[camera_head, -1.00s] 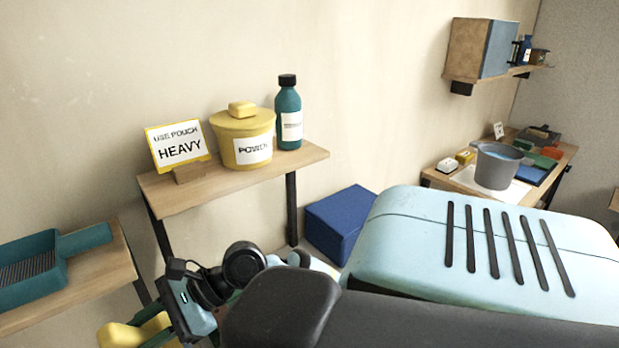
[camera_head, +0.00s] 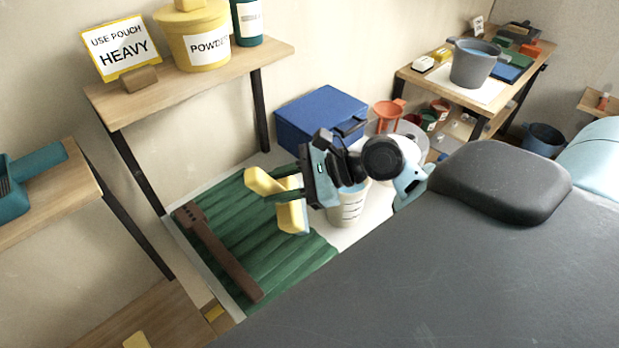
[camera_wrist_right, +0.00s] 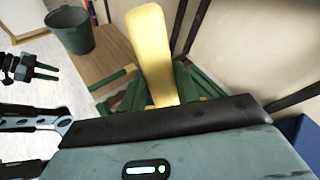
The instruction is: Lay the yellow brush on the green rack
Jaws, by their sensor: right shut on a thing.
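My right gripper (camera_head: 276,196) is shut on the yellow brush (camera_head: 292,217). Yellow shows on both sides of its fingers in the head view. The brush stands up in the right wrist view (camera_wrist_right: 153,50), its lower end hidden behind the gripper. The green rack (camera_head: 275,268) is a slatted panel low down by the wall. The brush is above its right part, apart from it as far as I can tell. A dark brown brush-like tool (camera_head: 222,257) lies across the rack. My left gripper (camera_wrist_right: 40,72) shows only in the right wrist view, fingers apart and empty.
A wooden shelf with a yellow powder tub (camera_head: 190,40) and a HEAVY sign (camera_head: 122,48) stands behind the rack. A blue box (camera_head: 318,113) and a whitish cup (camera_head: 347,208) are near my right gripper. A green bucket (camera_wrist_right: 70,32) shows in the wrist view.

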